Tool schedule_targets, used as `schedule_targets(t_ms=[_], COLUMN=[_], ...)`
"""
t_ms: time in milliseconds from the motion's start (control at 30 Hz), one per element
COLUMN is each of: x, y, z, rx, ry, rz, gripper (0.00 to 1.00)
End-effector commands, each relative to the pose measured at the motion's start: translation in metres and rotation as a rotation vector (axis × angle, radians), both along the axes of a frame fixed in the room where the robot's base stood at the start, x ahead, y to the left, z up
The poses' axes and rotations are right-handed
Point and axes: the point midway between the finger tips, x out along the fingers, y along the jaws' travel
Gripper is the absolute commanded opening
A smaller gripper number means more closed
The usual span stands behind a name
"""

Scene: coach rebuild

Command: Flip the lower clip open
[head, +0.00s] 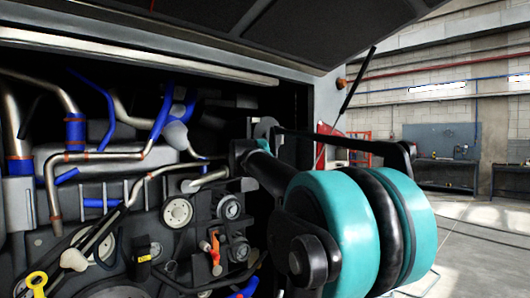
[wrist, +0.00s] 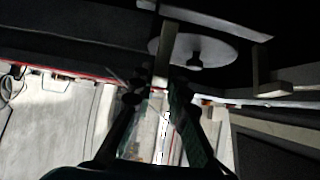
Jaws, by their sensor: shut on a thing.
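In the wrist view, my gripper (wrist: 160,92) reaches up from the bottom edge, its two dark fingers close together at the tips. A narrow pale upright tab (wrist: 162,66) stands between the fingertips, and the gripper is shut on it. This tab looks like the lower clip, but the dim picture leaves that unsure. Behind it is a grey round disc (wrist: 215,50) with a dark knob, under a pale bar (wrist: 215,20). In the head view, my own arm covers most of the gripper and the clip, at the right edge of the engine bay.
The open engine bay (head: 120,200) has pipes, hoses and pulleys at left. A raised hatch (head: 250,30) hangs overhead, with a thin dark strut (head: 357,80) at its right side. The grey floor (head: 480,250) there looks clear.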

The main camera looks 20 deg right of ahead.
Motion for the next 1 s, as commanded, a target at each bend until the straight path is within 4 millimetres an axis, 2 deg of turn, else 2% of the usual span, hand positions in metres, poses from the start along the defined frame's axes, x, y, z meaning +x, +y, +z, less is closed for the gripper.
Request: schedule_targets(t_ms=[33,600,1000], x=[0.002,0.0,0.003], y=[0.007,0.036,0.047], z=[0.0,0.0,0.0], rx=[0.0,0.002,0.002], ry=[0.0,0.0,0.0], rz=[-0.035,-0.556,-0.767], gripper=[0.0,0.0,0.0])
